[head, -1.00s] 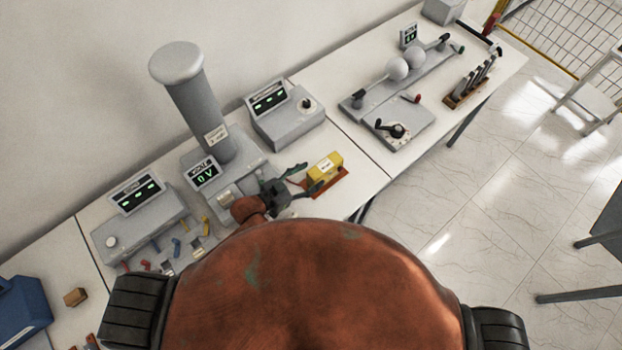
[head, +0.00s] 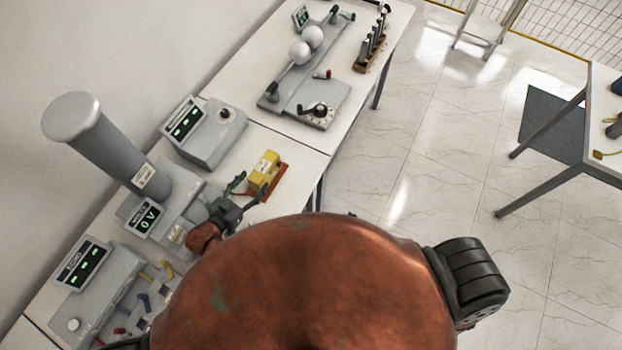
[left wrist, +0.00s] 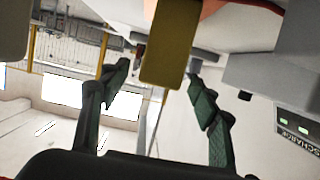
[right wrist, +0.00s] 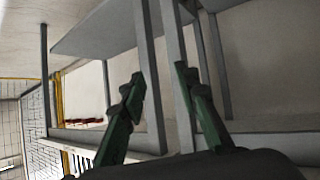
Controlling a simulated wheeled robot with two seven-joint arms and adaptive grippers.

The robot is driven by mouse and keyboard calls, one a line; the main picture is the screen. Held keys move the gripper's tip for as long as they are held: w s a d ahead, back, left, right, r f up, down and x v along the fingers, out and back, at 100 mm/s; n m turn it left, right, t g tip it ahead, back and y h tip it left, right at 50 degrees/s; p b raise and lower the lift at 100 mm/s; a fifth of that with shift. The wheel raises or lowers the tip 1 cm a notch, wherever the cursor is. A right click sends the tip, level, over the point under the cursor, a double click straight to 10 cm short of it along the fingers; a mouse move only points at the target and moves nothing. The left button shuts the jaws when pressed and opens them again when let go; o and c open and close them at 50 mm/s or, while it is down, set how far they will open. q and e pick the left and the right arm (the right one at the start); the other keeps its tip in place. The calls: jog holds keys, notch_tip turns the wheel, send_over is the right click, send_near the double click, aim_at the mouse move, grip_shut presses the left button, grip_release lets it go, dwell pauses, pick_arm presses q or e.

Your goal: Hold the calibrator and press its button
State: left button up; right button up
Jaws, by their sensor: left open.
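The yellow calibrator (head: 265,168) with a pale label sits on a small red-orange base (head: 272,184) near the front edge of the table. My left gripper (head: 248,188) is beside it on its near left side, with its fingers apart and empty. In the left wrist view the yellow calibrator (left wrist: 167,48) shows between the two open fingers, at or just beyond their tips; I cannot tell if they touch. The calibrator's button cannot be made out. My right gripper (right wrist: 158,84) is open and empty in its wrist view, away from the calibrator and outside the head view.
A tall grey column (head: 110,145) with a voltage display stands left of the calibrator. A grey display box (head: 205,132) is behind it. A sphere-gap device (head: 305,95) is on the far table. Another table (head: 603,125) stands right across open floor.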

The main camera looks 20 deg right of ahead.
aim_at(264, 169)
pick_arm(q)
jog(key=shift+w+d, duration=0.1)
pick_arm(e)
jog(key=w+a+r+n+y, duration=0.3)
jog(key=a+r+n, duration=0.1)
jog(key=r, duration=0.5)
jog(key=w+a+r+n+t+y, duration=0.1)
jog(key=w+a+r+n+y, duration=0.2)
jog(key=r, duration=0.6)
jog(key=w+a+r+n+y, duration=0.3)
jog(key=w+a+r+n, duration=0.1)
jog(key=r, duration=0.5)
jog(key=shift+w+a+r+n+t+y, duration=0.15)
jog(key=shift+w+a+n+t+y, duration=0.1)
jog(key=shift+a, duration=0.25)
jog(key=shift+w+a+r+n+t+y, duration=0.15)
jog(key=shift+w+a, duration=0.05)
jog(key=shift+a, duration=0.3)
pick_arm(q)
jog(key=shift+w+d+f, duration=0.1)
pick_arm(e)
jog(key=shift+w+a+r+n, duration=0.1)
jog(key=shift+n, duration=0.2)
pick_arm(q)
jog(key=shift+w+d, duration=0.2)
pick_arm(e)
jog(key=shift+a, duration=0.1)
pick_arm(q)
jog(key=shift+x, duration=3.35)
jog(key=shift+f, duration=0.15)
